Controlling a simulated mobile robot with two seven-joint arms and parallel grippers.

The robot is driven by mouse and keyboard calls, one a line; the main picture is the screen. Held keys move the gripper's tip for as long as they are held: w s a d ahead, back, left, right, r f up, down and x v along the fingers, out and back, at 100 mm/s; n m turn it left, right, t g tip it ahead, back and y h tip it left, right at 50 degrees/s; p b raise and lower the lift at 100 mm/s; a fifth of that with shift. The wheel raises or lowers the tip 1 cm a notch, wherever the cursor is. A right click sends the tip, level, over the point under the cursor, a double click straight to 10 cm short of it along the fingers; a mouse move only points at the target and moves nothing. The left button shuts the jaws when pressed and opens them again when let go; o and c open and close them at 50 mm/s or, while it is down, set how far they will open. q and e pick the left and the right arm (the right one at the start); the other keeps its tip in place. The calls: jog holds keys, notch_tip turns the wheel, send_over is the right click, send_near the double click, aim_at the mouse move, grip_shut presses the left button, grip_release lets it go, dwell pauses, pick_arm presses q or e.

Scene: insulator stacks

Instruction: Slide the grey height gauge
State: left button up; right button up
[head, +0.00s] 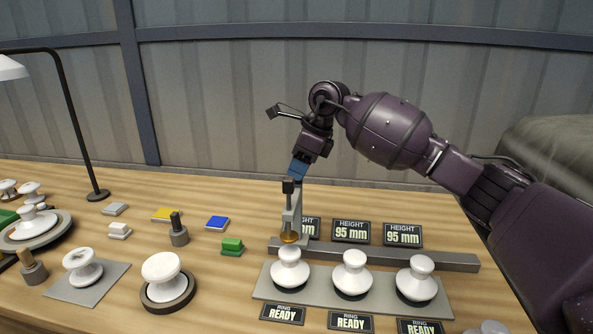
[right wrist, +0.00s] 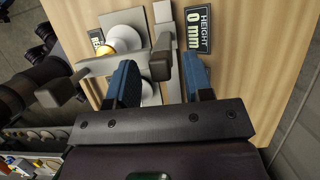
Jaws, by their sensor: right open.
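The grey height gauge (head: 292,213) stands on a long grey rail (head: 400,257) behind the left one of three white insulators (head: 289,267). Its brass disc (head: 289,237) is just above or touching that insulator's top; I cannot tell which. My right gripper (head: 295,178) is above the gauge's dark knob (head: 288,187), pointing down. In the right wrist view its blue fingers (right wrist: 160,62) are open, with part of the grey gauge (right wrist: 162,38) between them. A sign there (right wrist: 198,30) reads "HEIGHT 0 mm". My left gripper is not in view.
Ring signs reading "READY" (head: 283,314) lie in front of the grey plate (head: 320,290). A loose insulator (head: 162,268), coloured blocks (head: 217,223) and a lamp (head: 75,110) are at the left. The rail's right part is clear.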

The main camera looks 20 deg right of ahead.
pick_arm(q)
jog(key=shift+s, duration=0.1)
pick_arm(e)
jog(key=v, duration=0.9)
jog(key=shift+s+d+r, duration=0.1)
jog(key=shift+r, duration=0.1)
